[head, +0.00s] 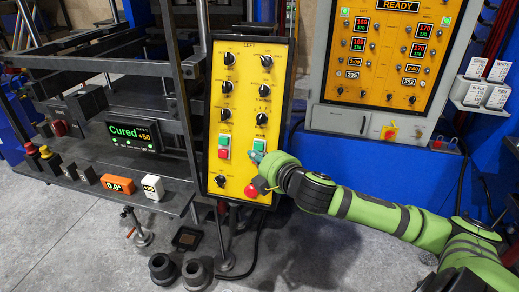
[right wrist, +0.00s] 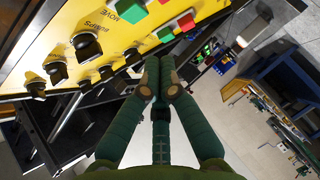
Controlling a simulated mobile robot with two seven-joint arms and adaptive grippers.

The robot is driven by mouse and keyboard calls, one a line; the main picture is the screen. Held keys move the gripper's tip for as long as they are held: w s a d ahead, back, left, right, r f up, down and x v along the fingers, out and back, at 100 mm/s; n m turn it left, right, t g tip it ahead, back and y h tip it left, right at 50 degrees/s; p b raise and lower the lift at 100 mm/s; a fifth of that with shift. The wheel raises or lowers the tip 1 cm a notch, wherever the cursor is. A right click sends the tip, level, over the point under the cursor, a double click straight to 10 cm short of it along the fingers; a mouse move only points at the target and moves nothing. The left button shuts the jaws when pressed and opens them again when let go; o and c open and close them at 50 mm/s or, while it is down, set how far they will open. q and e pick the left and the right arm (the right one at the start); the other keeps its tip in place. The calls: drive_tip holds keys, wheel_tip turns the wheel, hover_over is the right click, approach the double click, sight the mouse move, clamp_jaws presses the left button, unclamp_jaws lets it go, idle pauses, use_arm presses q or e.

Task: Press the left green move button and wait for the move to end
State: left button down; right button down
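The yellow control panel marked LEFT (head: 240,75) stands upright in the middle of the head view. Low on it are a green button at left (head: 224,140) with a red one below, and a green button at right (head: 259,145). My right gripper (head: 257,157) is at the right button pair, covering what lies below that green button. In the right wrist view, my right gripper (right wrist: 158,72) is shut and empty, its fingertips just short of a green button (right wrist: 165,34) and a red button (right wrist: 187,22). Contact cannot be told. A MOVE label shows near another green button (right wrist: 131,10). My left gripper is out of view.
A red knob (head: 251,190) sits just below my right gripper. Several black knobs (head: 267,62) are above. A second yellow panel reading READY (head: 385,50) stands at right. The press at left carries a display reading Cured (head: 133,134).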

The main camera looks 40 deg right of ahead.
sight(259, 146)
drive_tip(key=w+d, duration=0.1)
drive_tip(key=w+d+f+p, duration=0.1)
drive_tip(key=shift+w+d+f, duration=0.2)
drive_tip(key=shift+w+d, duration=0.15)
drive_tip(key=shift+d, duration=0.05)
